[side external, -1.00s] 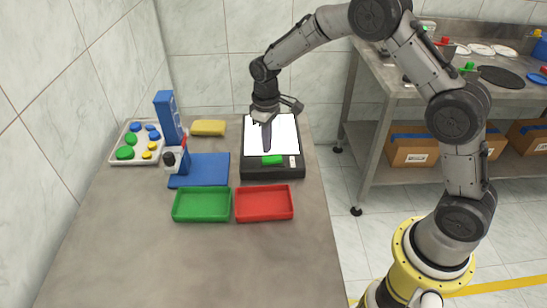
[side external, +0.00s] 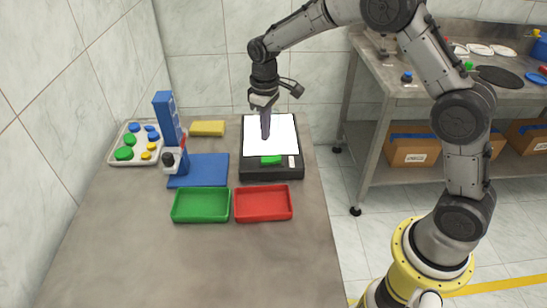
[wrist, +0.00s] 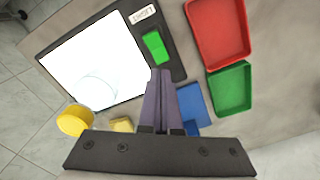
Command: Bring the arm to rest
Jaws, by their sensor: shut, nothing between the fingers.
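My gripper (side external: 265,137) is shut and empty. It points down above the white light panel (side external: 284,131) of a black light box (side external: 272,172), apart from it as far as I can tell. In the wrist view its dark fingers (wrist: 160,75) lie together, with the lit panel (wrist: 70,55) to their left. A faint clear round shape (wrist: 98,90) shows over the panel there. A green block or button (side external: 270,160) is on the front of the box, beside a small white label.
A green tray (side external: 201,219) and a red tray (side external: 263,217) stand in front. A blue stand (side external: 165,115), blue mat (side external: 212,167), yellow sponge (side external: 208,128) and tray of caps (side external: 115,157) are left. The wrist view shows a yellow round thing (wrist: 75,120). The front tabletop is clear.

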